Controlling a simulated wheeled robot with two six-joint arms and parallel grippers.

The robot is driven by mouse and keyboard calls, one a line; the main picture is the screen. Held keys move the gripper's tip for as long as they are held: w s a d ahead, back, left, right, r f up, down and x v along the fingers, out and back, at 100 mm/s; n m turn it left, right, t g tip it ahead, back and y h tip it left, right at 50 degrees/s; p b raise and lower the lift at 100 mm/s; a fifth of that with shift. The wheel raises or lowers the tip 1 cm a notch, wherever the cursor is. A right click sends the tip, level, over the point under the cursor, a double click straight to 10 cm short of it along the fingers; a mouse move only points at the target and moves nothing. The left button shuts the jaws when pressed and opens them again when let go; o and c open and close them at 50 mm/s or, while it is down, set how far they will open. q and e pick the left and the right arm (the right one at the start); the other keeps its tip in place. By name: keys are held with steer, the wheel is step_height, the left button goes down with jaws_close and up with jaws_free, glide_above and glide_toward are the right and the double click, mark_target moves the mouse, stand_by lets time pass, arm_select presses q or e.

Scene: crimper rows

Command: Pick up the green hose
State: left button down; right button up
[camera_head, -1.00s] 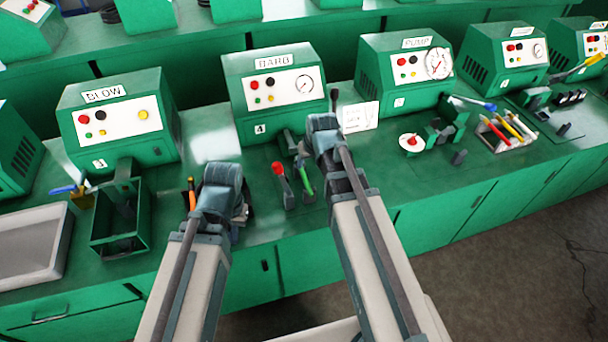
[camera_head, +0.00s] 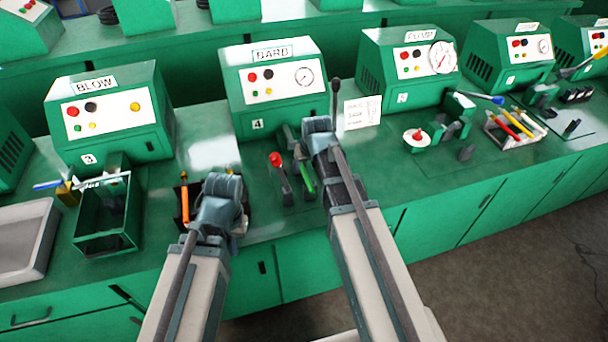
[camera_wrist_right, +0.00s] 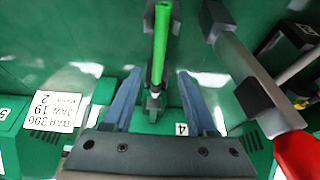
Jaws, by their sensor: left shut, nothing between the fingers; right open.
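The green hose (camera_head: 307,179) is a short, thin bright-green rod standing at the front of the BARB machine (camera_head: 272,88), beside a red-knobbed lever (camera_head: 276,161). In the right wrist view the hose (camera_wrist_right: 160,45) runs down the picture between the two open fingers of my right gripper (camera_wrist_right: 160,78), with a gap on each side. In the head view my right gripper (camera_head: 318,130) is just behind the hose, its fingers hidden by the wrist. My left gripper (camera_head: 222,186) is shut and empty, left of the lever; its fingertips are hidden.
An orange-handled tool (camera_head: 185,205) stands in a dark tray beside my left gripper. A green open box (camera_head: 108,240) is at the left. In the wrist view a grey lever bar (camera_wrist_right: 245,70) with a red knob (camera_wrist_right: 298,155) is close on the right. A white card (camera_head: 362,113) stands behind.

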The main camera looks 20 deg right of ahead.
mark_target(304, 171)
steer(key=b+x, duration=0.4)
steer(key=x, duration=0.1)
steer(key=shift+d, duration=0.15)
steer(key=shift+w, duration=0.1)
jaws_close()
